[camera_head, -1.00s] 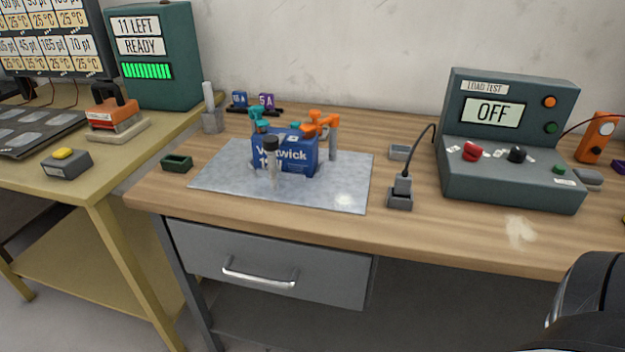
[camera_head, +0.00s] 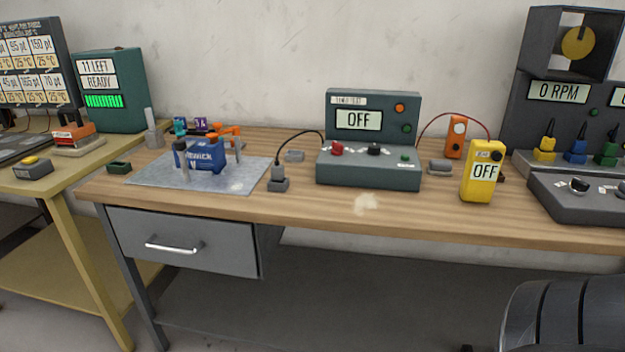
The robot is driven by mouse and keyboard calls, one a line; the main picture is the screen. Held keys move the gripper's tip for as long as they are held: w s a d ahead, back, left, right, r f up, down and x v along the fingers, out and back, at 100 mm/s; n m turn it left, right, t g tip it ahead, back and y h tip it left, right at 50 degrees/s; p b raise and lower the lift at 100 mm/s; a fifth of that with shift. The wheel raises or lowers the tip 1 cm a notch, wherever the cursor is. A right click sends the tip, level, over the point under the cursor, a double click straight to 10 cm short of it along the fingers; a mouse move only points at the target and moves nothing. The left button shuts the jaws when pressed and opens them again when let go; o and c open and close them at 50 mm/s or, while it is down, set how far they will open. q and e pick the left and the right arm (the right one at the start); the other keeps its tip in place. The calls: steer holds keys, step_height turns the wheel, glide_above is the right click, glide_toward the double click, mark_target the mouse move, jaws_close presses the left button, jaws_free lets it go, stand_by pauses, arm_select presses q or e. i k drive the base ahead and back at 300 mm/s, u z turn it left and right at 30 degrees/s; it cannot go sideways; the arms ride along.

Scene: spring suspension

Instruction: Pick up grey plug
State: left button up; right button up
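The grey plug (camera_head: 278,172) stands upright in a small grey holder (camera_head: 278,186) on the wooden bench, just right of the metal mat. A black cable runs from the plug's top up to the load test box (camera_head: 368,172). No gripper fingers show in the head view. A dark rounded part, apparently of my own arm, fills the lower right corner, well away from the plug.
A yellow meter (camera_head: 482,170) stands at the right. The bench (camera_head: 330,208) is bare in front of the load test box.

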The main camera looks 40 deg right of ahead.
mark_target(276, 169)
steer(key=z, duration=1.15)
steer(key=i, duration=0.3)
steer(key=z, duration=0.05)
